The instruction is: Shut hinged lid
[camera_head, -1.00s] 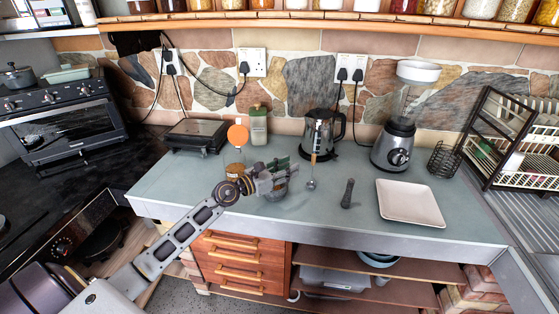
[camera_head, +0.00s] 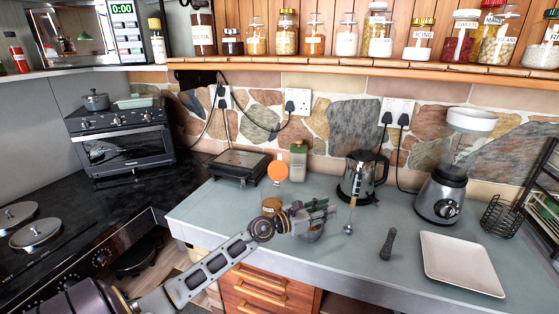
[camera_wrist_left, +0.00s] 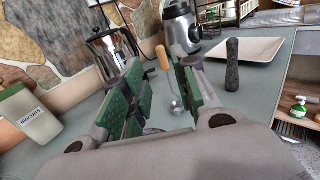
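In the head view a jar (camera_head: 271,207) stands near the counter's left part, partly hidden by my left wrist. A round orange disc (camera_head: 277,172), which looks like its hinged lid, stands raised above and behind the jar's mouth; the hinge is too small to make out. My left gripper (camera_head: 325,210) is just right of the jar, pointing right, away from the lid. In the left wrist view its green-padded fingers (camera_wrist_left: 158,92) are spread apart with nothing held. The jar and lid do not show there. My right gripper is not in view.
A bowl (camera_head: 310,234) sits below the left gripper. A green canister (camera_head: 298,162), a grill (camera_head: 240,166), a kettle (camera_head: 361,178) and a blender (camera_head: 441,193) stand behind. A ladle (camera_head: 349,228), a dark pestle (camera_head: 388,243) and a white plate (camera_head: 459,263) are to the right.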

